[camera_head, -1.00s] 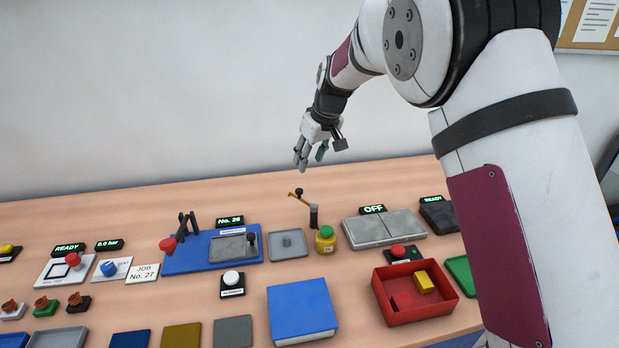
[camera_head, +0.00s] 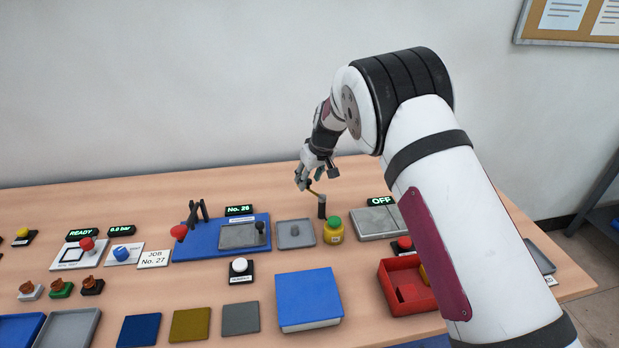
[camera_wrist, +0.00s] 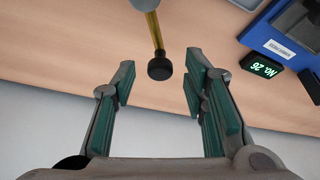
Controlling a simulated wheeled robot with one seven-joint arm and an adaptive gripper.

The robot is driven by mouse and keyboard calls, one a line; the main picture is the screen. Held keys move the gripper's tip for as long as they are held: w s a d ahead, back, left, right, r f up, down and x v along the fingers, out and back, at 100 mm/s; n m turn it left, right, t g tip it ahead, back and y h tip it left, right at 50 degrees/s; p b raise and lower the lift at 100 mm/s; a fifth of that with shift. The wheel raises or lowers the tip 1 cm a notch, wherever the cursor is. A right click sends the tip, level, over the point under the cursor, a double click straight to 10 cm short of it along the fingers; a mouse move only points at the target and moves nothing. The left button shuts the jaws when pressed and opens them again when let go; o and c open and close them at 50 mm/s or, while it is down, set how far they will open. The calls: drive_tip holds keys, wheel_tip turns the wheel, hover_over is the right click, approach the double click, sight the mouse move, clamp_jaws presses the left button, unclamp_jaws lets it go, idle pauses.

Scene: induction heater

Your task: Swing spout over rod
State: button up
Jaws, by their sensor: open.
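The spout (camera_head: 316,192) is a thin brass arm on a dark upright post (camera_head: 322,208), behind the yellow jar. In the wrist view the brass spout (camera_wrist: 154,30) comes from the top and ends in a black knob (camera_wrist: 160,66). My gripper (camera_head: 302,186) is at the spout's free end. In the wrist view my gripper (camera_wrist: 158,80) is open, with green-padded fingers on both sides of the knob and clear gaps to it. The knob is hidden by my fingers in the head view. I cannot make out which thing is the rod.
A yellow jar with a green lid (camera_head: 333,230) stands in front of the post. A grey tray with a small peg (camera_head: 296,236) lies left of it. A blue fixture (camera_head: 190,247) lies farther left, a red bin (camera_head: 391,300) front right. The wall is close behind.

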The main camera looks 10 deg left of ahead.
clamp_jaws()
drive_tip(key=shift+f+n+b, duration=0.1)
drive_tip(key=shift+n+b, duration=0.2)
drive_tip(key=shift+b, duration=0.1)
drive_tip(key=s+n+g+b, duration=0.6)
drive_tip(key=n+b, duration=0.6)
drive_tip(key=n, duration=0.5)
drive_tip(key=shift+s+d+n+y+b, duration=0.35)
drive_tip(key=shift+s+d, duration=0.1)
drive_tip(key=shift+s, duration=0.15)
idle(0.3)
